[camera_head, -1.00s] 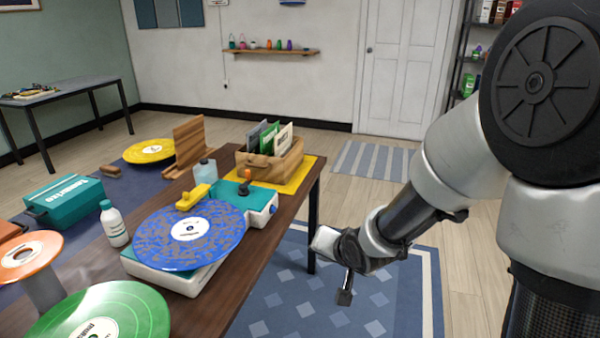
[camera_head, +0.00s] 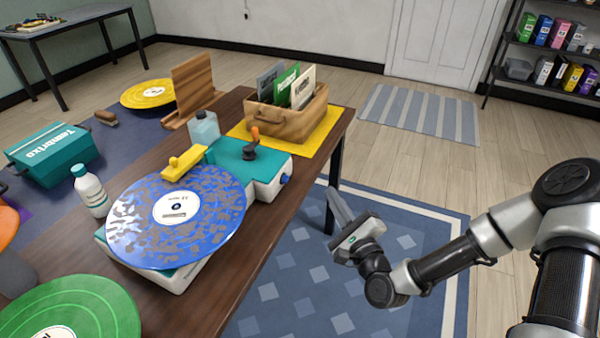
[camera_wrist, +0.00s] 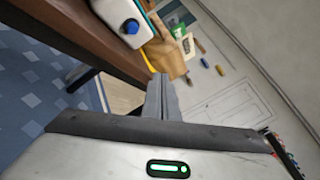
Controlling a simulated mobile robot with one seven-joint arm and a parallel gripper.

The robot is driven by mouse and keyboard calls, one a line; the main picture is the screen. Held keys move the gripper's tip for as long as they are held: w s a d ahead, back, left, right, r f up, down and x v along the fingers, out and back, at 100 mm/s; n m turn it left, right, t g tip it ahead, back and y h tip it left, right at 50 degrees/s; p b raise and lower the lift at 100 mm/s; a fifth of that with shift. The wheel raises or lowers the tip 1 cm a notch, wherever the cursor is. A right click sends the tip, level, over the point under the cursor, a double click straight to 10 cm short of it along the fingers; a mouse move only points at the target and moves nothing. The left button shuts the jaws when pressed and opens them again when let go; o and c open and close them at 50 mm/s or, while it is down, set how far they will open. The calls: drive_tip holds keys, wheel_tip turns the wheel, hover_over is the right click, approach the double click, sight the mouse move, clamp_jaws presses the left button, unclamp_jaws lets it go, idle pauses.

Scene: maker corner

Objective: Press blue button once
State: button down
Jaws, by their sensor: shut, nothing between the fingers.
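The blue button (camera_head: 285,178) is a small round knob on the right-facing side of the white and teal record player (camera_head: 262,188), near its far end. In the wrist view the blue button (camera_wrist: 132,26) shows near the top, on the white end of the player. My gripper (camera_head: 334,196) is to the right of the table edge, over the blue rug, apart from the button. Its fingers (camera_wrist: 165,82) are together in the wrist view and hold nothing. The blue speckled record (camera_head: 150,222) lies on the player.
A wooden crate (camera_head: 318,118) with record sleeves stands on a yellow mat (camera_head: 331,126) behind the player. A table leg (camera_head: 333,180) is close to my gripper. A white bottle (camera_head: 90,190) and a green record (camera_head: 95,300) are at left. The floor right of the table is clear.

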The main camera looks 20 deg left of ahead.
sight(295, 196)
drive_tip(key=shift+a, duration=0.1)
idle(0.3)
drive_tip(key=shift+w+a, duration=0.15)
drive_tip(key=shift+a, duration=2)
drive_tip(key=shift+w+a, duration=0.15)
drive_tip(key=shift+a, duration=2)
drive_tip(key=shift+a+b, duration=0.3)
drive_tip(key=shift+a, duration=0.1)
drive_tip(key=shift+w+a, duration=0.1)
drive_tip(key=shift+a, duration=0.45)
drive_tip(key=shift+d, duration=1)
drive_tip(key=shift+d, duration=0.1)
